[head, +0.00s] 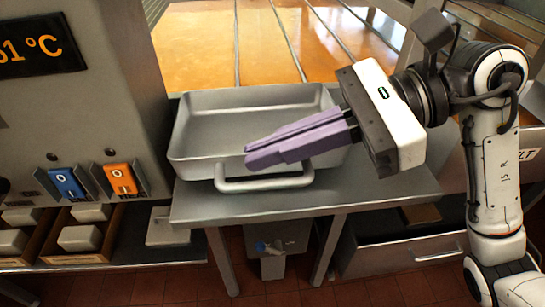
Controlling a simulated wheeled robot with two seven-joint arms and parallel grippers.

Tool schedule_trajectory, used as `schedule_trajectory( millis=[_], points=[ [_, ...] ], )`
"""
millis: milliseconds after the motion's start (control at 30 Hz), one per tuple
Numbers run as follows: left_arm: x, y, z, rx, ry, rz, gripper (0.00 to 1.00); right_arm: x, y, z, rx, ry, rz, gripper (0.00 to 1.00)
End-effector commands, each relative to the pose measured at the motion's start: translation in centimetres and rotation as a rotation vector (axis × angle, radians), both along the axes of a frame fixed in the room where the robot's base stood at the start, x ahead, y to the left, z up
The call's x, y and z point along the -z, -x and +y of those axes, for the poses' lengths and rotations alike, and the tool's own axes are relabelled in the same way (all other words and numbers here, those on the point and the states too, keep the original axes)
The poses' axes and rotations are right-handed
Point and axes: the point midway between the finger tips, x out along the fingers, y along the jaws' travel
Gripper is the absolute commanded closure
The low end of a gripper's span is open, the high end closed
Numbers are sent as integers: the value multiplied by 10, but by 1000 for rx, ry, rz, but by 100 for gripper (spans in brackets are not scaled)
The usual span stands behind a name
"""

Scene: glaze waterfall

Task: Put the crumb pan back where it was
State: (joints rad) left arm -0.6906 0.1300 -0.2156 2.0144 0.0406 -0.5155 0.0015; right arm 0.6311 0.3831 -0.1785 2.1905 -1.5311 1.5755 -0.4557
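The crumb pan (196,148) is a shallow grey metal tray with a bar handle (265,184) on its near side. It sits level on a small metal table (380,194) and looks empty. My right gripper (249,158) comes in from the right with its purple fingers close together. In the picture the fingers cross the pan's near right part, and their tips lie just above the handle. I see nothing between the fingers, and I cannot tell whether they touch the pan. They hide part of its near rim. My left gripper is out of view.
A grey machine with a temperature display (40,45), a blue switch (67,184) and an orange switch (120,179) stands at the left. A glossy orange surface (290,40) with metal rails lies behind the pan. A drawer (405,252) is below right.

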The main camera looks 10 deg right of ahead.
Motion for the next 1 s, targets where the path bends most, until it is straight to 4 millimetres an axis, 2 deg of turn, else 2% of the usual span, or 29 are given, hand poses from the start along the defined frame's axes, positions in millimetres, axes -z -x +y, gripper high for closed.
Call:
schedule_trajectory(
  millis=[33,133,500,600,633,1000],
  points=[
    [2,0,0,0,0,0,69,8,0,0,1,-3,3,100],
    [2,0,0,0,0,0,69,17,0,0,1,-3,1,100],
    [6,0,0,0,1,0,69,22,-1,0,2,-2,-3,100],
    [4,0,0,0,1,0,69,20,0,0,2,0,-1,81],
    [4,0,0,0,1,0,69,20,0,0,2,0,-1,79],
    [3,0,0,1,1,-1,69,20,0,0,2,-1,-1,79]
  ],
)
